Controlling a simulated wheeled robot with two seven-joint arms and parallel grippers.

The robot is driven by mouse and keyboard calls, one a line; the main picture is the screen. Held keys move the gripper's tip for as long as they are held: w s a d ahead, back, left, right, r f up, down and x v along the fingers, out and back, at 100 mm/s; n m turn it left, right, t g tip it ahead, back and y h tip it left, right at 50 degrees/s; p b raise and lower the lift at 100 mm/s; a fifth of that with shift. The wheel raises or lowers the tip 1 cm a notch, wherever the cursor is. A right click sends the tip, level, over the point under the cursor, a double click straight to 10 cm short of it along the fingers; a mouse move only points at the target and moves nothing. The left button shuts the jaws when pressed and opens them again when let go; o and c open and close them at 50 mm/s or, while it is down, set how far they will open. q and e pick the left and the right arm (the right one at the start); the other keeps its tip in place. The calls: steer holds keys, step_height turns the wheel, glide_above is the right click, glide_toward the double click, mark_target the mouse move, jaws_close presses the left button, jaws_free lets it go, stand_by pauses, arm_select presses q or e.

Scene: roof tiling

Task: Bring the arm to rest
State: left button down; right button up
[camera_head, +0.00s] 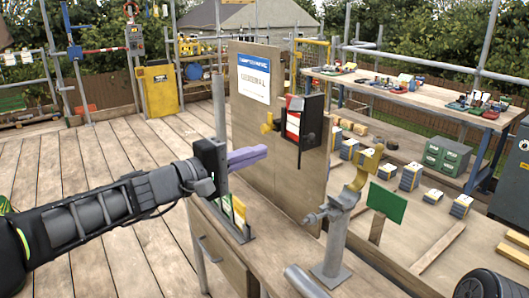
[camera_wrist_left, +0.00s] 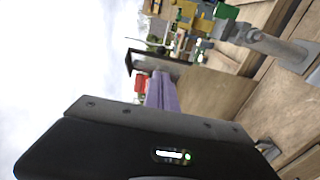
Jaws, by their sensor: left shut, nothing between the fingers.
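My left arm comes in from the left in the head view. Its gripper (camera_head: 262,151) has purple fingers, which lie together with nothing between them. The fingers point right, in front of the upright wooden board (camera_head: 265,120) and above the workbench. In the left wrist view the purple fingers (camera_wrist_left: 160,92) are also closed and empty, beyond the dark gripper body. My right gripper does not show in either view.
A black and red box (camera_head: 305,125) hangs on the board. A grey metal stand (camera_head: 332,240) with a yellow top rises from the workbench (camera_head: 270,250) right of the gripper. A green plate (camera_head: 387,202) stands farther right. Open deck (camera_head: 100,170) lies behind the arm.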

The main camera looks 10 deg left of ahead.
arm_select(q)
steer(key=shift+s+a, duration=0.2)
steer(key=shift+s, duration=0.35)
steer(key=shift+s+a, duration=0.2)
steer(key=shift+s, duration=0.35)
